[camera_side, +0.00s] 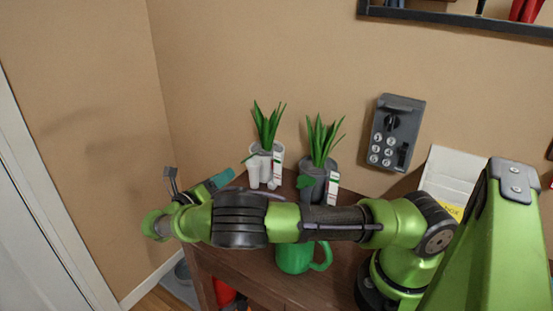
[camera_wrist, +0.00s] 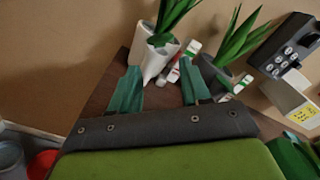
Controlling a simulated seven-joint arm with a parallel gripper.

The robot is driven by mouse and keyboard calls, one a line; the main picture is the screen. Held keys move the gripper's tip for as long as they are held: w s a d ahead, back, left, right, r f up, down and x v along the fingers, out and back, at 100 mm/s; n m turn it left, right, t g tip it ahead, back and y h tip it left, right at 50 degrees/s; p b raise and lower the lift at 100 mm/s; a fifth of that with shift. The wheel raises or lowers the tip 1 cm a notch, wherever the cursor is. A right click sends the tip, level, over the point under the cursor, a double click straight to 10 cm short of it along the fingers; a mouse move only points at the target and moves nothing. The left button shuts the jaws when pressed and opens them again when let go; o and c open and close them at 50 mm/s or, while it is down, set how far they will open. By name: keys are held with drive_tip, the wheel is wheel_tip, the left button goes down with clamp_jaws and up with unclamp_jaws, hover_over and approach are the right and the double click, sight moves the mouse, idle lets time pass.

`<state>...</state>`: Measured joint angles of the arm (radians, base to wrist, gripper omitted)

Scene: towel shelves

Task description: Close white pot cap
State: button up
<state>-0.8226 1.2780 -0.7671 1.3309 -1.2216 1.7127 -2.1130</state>
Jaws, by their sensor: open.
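The white pot (camera_side: 263,166) holds a spiky green plant and stands on the brown wooden table near the wall. In the wrist view the white pot (camera_wrist: 152,62) is just beyond my fingertips, near the top middle. I cannot make out a separate cap on it. A small white tube with red and green marks (camera_side: 277,168) is beside the pot. My gripper (camera_side: 226,178) is to the left of the pot in the side view. In the wrist view its two teal fingers (camera_wrist: 159,72) are spread apart, with nothing between them.
A grey pot with a similar plant (camera_side: 318,180) stands to the right, with another marked tube (camera_side: 333,188) beside it. A green mug (camera_side: 295,257) is near the front. A grey keypad box (camera_side: 396,132) is on the wall. A red container (camera_wrist: 42,163) is below the table.

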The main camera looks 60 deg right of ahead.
sight(242, 162)
drive_tip(key=d, duration=0.7)
drive_tip(key=shift+d, duration=0.4)
drive_tip(key=shift+c, duration=0.3)
clamp_jaws()
